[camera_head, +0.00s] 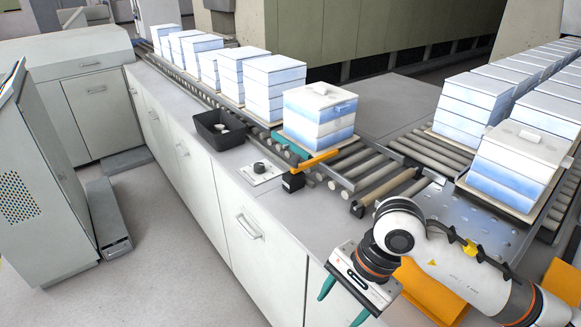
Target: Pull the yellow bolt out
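The yellow bolt (316,160) is a flat yellow-orange bar at the near end of the roller conveyor, just in front of a stack of white and blue boxes (319,118). A black block (292,182) sits by its left end. Whether the bolt runs into that block is too small to tell. My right gripper (343,302) is at the bottom of the view, below and to the right of the bolt and well apart from it. Its teal fingers are spread with nothing visible between them. My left gripper is not in view.
A black bin (219,130) and a small panel with a black knob (259,168) sit on the grey counter (226,172). More box stacks (523,160) stand on the right conveyor. Bare rollers (374,167) lie right of the bolt.

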